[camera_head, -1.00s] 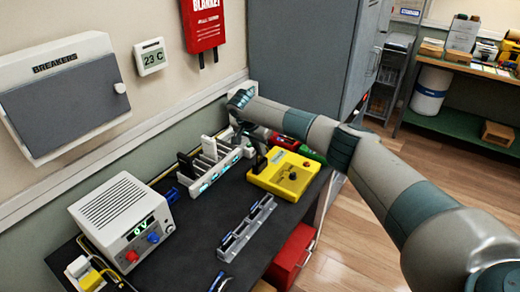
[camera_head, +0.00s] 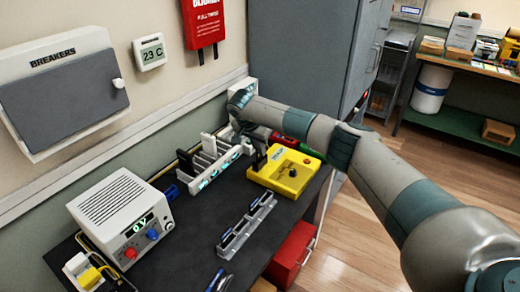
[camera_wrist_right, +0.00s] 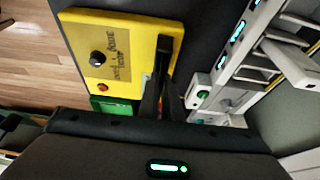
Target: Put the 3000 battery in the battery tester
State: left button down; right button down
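The yellow battery tester (camera_head: 290,178) lies on the dark bench, with a dark knob and a black upright piece at its left edge. It also shows in the right wrist view (camera_wrist_right: 125,70), with a red button. My right gripper (camera_wrist_right: 166,84) is beside the tester's edge, its dark fingers close together and pointing at the black upright piece. I cannot tell whether anything thin is between them. In the head view the right gripper is mostly hidden by its own wrist. No battery marked 3000 can be read. My left gripper is not in view.
A white slotted rack (camera_head: 212,166) with lit displays stands left of the tester; it is close to the gripper in the wrist view. A grey holder (camera_head: 247,228) lies in front. A white power supply (camera_head: 121,214) stands at left. Bench between them is clear.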

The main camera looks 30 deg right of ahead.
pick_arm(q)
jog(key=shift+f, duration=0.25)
pick_arm(e)
jog(key=shift+f, duration=0.2)
jog(key=c, duration=1.9)
grip_release()
